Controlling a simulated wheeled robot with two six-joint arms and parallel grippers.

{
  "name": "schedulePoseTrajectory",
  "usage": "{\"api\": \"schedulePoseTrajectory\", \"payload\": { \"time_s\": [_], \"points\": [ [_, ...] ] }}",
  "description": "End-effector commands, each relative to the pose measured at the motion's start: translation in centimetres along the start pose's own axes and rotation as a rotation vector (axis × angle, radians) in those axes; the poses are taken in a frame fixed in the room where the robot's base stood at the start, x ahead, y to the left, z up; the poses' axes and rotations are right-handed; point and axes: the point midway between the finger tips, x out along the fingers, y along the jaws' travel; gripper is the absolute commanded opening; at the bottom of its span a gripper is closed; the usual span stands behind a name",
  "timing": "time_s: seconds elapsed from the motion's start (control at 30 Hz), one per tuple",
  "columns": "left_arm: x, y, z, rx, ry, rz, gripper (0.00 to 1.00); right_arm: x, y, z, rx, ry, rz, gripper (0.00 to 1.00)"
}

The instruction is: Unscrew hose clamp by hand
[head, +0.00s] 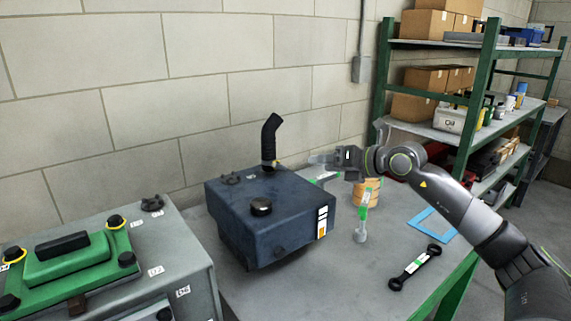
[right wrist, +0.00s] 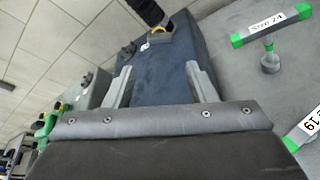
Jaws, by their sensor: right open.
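The hose clamp (head: 270,164) is a small ring with a yellow part at the foot of the bent black hose (head: 270,138). The hose stands up from the back of the dark blue tank (head: 262,218) on the table. In the right wrist view the yellow-marked clamp (right wrist: 160,35) with a white tag shows beyond the fingers, at the tank's edge. My right gripper (head: 318,159) is open and empty, to the right of the clamp and apart from it. Its two fingers (right wrist: 158,78) point toward the tank. My left gripper is out of view.
A grey block with a green cover (head: 68,260) stands at left. A loaded green shelf (head: 384,70) stands behind right.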

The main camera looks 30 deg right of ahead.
Motion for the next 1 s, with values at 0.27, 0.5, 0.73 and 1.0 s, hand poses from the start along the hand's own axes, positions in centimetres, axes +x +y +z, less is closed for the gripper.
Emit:
{"api": "schedulePoseTrajectory", "payload": {
  "time_s": [0.27,0.5,0.73,1.0],
  "points": [
    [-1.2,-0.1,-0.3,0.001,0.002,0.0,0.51,3.5,0.2,0.1,0.005,-0.001,0.004,0.51],
    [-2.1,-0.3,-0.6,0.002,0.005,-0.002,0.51,7.1,0.3,0.1,0.006,0.0,0.005,0.51],
    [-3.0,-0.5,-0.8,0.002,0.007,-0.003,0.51,10.9,0.3,0.1,0.005,0.002,0.005,0.51],
    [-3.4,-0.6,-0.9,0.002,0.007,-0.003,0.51,13.3,0.1,0.0,0.001,0.002,0.002,0.51]
  ]
}}
